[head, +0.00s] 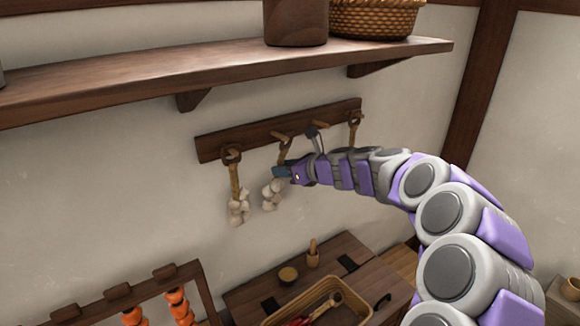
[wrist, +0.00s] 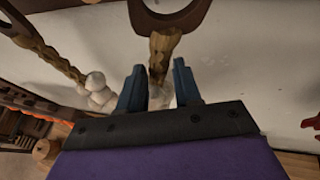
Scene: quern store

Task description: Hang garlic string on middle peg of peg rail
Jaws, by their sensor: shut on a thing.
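The dark wooden peg rail (head: 262,133) is fixed to the wall below the shelf. My gripper (head: 282,173) is shut on the braided stem of a garlic string (head: 270,192), with its pale bulbs hanging below. In the wrist view the stem (wrist: 163,48) is between my blue fingers (wrist: 158,90), and its dark loop is at the top edge. In the head view that loop is at the middle peg (head: 284,137); I cannot tell whether it is around the peg or only in front. Another garlic string (head: 236,190) hangs from the left peg, and it also shows in the wrist view (wrist: 60,58).
A looped string (head: 354,130) is at the right peg, its lower part hidden by my arm. The shelf (head: 230,73) above holds a brown container (head: 296,22) and a wicker basket (head: 374,18). Below are a chest (head: 345,250), a tray (head: 363,305) and a rack (head: 85,304).

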